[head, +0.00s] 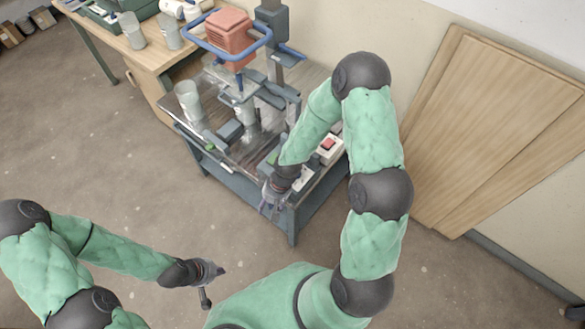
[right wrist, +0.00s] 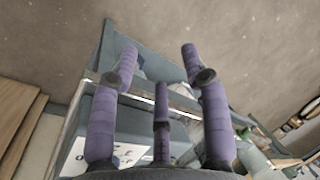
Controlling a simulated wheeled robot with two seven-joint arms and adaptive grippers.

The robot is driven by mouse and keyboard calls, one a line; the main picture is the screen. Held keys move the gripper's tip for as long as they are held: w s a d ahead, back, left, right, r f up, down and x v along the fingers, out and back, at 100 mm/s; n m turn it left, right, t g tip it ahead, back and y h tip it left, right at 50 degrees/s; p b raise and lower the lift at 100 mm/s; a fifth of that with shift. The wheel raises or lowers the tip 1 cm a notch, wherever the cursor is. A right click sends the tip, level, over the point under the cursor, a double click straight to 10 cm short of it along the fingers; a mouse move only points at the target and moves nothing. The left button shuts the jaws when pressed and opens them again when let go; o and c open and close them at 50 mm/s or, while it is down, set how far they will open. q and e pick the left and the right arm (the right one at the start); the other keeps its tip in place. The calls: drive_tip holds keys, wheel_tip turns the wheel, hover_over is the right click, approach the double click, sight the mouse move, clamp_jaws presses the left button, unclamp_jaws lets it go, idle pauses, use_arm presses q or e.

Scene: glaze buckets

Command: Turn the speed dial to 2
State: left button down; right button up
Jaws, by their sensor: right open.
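The speed dial itself is not clearly visible; my right gripper and forearm cover part of the control area in the head view. A white panel (right wrist: 128,154) with dark markings shows low in the right wrist view, behind the fingers; I cannot read the markings. A pale control box with a red switch (head: 328,144) sits on the cart's right side. My right gripper (head: 270,201) is at the cart's front edge beside this area. Its purple fingers (right wrist: 158,65) are spread and empty. My left gripper (head: 209,283) is low over the floor, away from the cart; its opening is unclear.
The metal cart (head: 225,172) carries a mixer with a red motor (head: 230,37) and blue guard bars. A clear cup (head: 188,99) stands at its left. A wooden bench (head: 153,52) is behind left. Wooden boards (head: 490,120) lean on the right wall. Floor in front is clear.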

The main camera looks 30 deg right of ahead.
drive_tip(key=w+d+r+n+h+b, duration=0.1)
drive_tip(key=w+d+r+h, duration=0.1)
drive_tip(key=w+d+r, duration=0.35)
drive_tip(key=w+d+r+n+h+b, duration=0.1)
drive_tip(key=w+d+r+h+b, duration=0.1)
drive_tip(key=d+r, duration=0.65)
wheel_tip(320, 180, down, 11)
drive_tip(key=b, duration=0.3)
clamp_jaws()
